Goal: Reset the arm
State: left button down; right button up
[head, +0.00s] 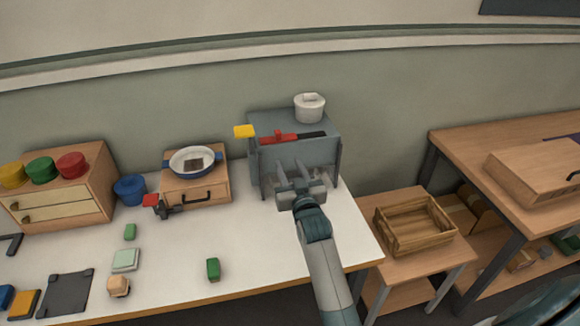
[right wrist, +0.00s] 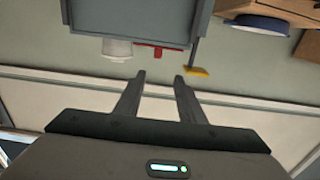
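My right gripper (head: 291,167) reaches up from the bottom of the head view, over the back of the white table (head: 180,285) and in front of the grey stand (head: 290,152). Its two fingers are spread apart with nothing between them. In the right wrist view the gripper (right wrist: 160,75) is also open and empty, with the grey stand (right wrist: 135,15) beyond the fingertips. I cannot tell whether it touches the stand. My left gripper is not in view.
A white pot (head: 310,107), a red-handled tool (head: 279,137) and a yellow piece (head: 244,131) are at the grey stand's top. A blue pan (head: 194,161) sits left on a wooden drawer box (head: 196,190). A wooden crate (head: 415,225) stands right. Small blocks lie front left.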

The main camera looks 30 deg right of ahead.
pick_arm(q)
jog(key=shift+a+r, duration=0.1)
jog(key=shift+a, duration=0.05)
pick_arm(e)
jog(key=shift+s+f, duration=0.1)
jog(key=shift+s, duration=0.15)
jog(key=shift+s+a, duration=0.1)
